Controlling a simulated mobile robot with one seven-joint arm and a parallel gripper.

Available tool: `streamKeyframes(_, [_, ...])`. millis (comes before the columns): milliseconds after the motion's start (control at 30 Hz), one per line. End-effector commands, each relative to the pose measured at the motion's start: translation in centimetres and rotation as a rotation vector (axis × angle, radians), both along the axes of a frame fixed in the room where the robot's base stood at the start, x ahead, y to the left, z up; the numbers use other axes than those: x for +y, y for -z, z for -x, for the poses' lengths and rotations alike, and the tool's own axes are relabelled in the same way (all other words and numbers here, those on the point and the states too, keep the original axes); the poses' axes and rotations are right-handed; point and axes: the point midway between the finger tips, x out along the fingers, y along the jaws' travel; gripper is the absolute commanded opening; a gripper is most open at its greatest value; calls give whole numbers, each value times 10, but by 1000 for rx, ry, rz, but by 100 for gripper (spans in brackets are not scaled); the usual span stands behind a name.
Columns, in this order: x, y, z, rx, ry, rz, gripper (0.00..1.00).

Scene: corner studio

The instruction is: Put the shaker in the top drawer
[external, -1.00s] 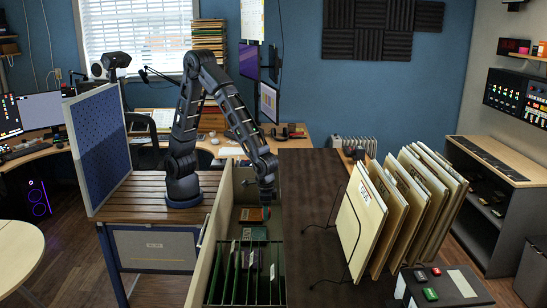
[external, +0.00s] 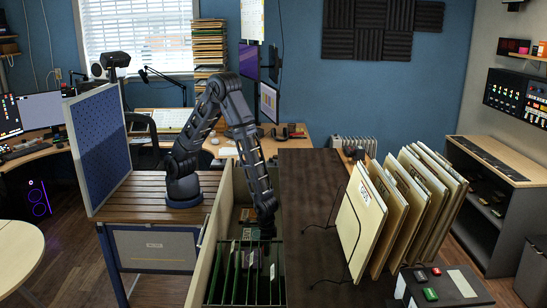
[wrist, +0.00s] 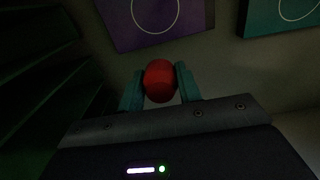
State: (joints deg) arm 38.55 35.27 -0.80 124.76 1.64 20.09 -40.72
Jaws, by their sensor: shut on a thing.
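My gripper (external: 267,236) is low inside the open drawer (external: 206,262), near the back of its green dividers. In the wrist view its two teal fingers (wrist: 159,86) are shut on a small round red thing, which I take to be the shaker (wrist: 159,80). Only its red end shows there. In the external view the shaker is hidden by the gripper and the drawer's contents. A purple card with a white ring (wrist: 155,18) lies just beyond the shaker in the wrist view.
Green divider slats (external: 232,282) fill the near part of the drawer. They also show at the left in the wrist view (wrist: 40,85). A teal card (wrist: 278,16) lies at upper right there. A dark brown top (external: 312,210) with upright cream record sleeves (external: 362,225) borders the drawer's right.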

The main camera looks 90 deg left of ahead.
Motion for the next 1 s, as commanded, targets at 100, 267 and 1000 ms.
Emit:
streamKeyframes(100, [0, 8, 0, 0, 0, 0, 12])
streamKeyframes(267, [0, 17, 0, 0, 0, -1, 12])
streamKeyframes(1000, [0, 52, 0, -1, 0, 0, 44])
